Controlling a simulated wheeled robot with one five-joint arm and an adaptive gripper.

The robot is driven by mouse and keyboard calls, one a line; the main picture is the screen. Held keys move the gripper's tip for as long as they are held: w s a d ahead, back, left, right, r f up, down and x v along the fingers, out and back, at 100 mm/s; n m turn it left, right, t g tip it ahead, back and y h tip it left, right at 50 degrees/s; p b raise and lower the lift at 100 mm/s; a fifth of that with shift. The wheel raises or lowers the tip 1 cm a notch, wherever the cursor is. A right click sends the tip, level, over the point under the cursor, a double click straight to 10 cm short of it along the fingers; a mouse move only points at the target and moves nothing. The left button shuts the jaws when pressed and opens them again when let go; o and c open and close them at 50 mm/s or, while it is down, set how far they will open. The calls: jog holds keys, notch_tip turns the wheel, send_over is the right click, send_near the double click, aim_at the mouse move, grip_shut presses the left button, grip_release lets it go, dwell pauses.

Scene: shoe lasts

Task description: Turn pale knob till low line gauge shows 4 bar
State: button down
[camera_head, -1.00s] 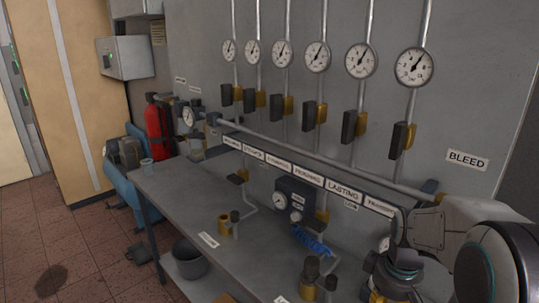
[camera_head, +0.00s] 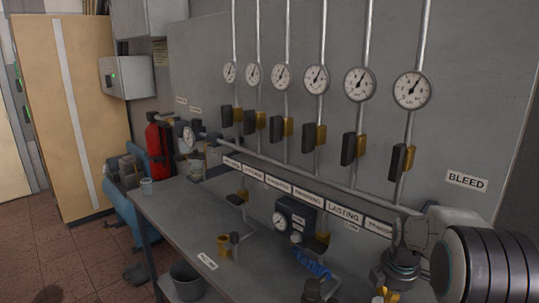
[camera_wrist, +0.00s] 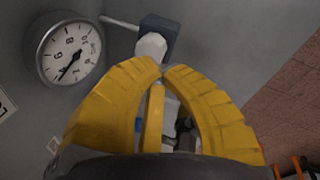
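In the wrist view a pale, faceted knob (camera_wrist: 151,46) sits on a dark block (camera_wrist: 160,30). A round white gauge (camera_wrist: 68,52) stands left of it, joined by a pipe. Its needle slants to the lower left, below the 6; the exact reading is hard to tell. My gripper (camera_wrist: 161,72) has yellow ribbed fingers with tips nearly together, just in front of the knob's lower edge. Nothing clearly shows between the tips, and I cannot tell whether they touch the knob. In the head view my arm hides this spot; a LOW label (camera_head: 351,226) shows to its left.
Another regulator with a gauge (camera_head: 280,221) and pale knob (camera_head: 296,238) stands left of my arm. A row of wall gauges (camera_head: 412,90) with valves hangs above a horizontal pipe.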

jog(key=shift+f+b, duration=2.65)
jog(key=shift+f, duration=0.75)
jog(key=shift+w, duration=0.25)
jog(key=shift+a+b, duration=0.25)
jog(key=shift+b, duration=0.55)
jog(key=shift+s+a, duration=0.1)
jog(key=shift+s, duration=0.05)
jog(key=shift+s, duration=0.2)
jog(key=shift+r, duration=0.2)
notch_tip(320, 180, up, 6)
jog(key=p, duration=0.4)
jog(key=shift+f, duration=0.15)
